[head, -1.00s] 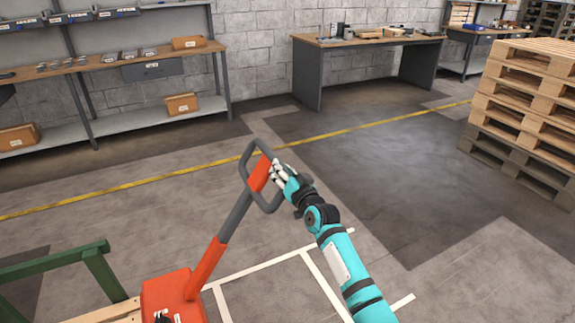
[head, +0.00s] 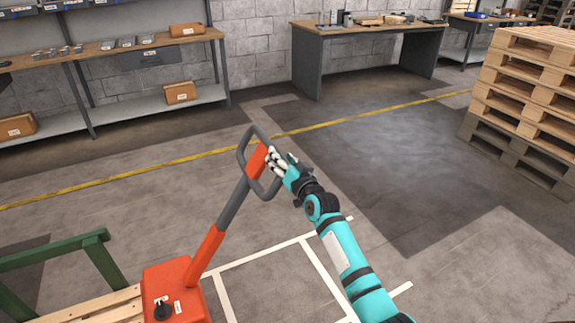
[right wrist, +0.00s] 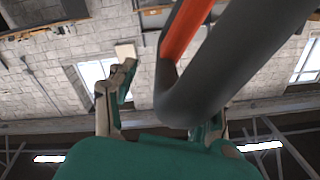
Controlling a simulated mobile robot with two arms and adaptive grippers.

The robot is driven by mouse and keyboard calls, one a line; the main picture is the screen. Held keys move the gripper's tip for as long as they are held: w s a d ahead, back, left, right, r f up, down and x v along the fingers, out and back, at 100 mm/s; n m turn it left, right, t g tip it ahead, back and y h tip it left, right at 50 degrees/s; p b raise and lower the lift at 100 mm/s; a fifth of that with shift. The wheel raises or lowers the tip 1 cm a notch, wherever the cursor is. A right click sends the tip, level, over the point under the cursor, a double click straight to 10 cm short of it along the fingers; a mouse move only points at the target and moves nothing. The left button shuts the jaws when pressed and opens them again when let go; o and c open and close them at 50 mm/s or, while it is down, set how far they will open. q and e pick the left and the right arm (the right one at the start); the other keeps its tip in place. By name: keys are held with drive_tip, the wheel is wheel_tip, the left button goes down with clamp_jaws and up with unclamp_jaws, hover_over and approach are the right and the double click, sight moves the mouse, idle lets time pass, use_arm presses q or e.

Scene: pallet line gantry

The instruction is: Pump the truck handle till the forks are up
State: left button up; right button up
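The orange pallet truck (head: 180,275) stands at the lower left, its tiller leaning up and to the right. A dark loop handle (head: 242,150) with an orange centre tops the tiller. My right gripper (head: 272,160) is at the right side of this loop. In the right wrist view, the dark handle bar (right wrist: 225,60) passes between the fingers of the right gripper (right wrist: 160,110). A gap shows between the left finger and the bar; the bar partly hides the right finger. The forks are not clearly visible. My left gripper is out of view.
A wooden pallet (head: 95,305) and green frame (head: 55,248) are beside the truck at the lower left. Stacked pallets (head: 525,90) stand at the right. Shelving (head: 150,105) and a workbench (head: 365,27) line the wall. The floor between is open.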

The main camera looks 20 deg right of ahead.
drive_tip(key=s, duration=1.1)
drive_tip(key=shift+s+d, duration=0.25)
drive_tip(key=shift+s, duration=0.15)
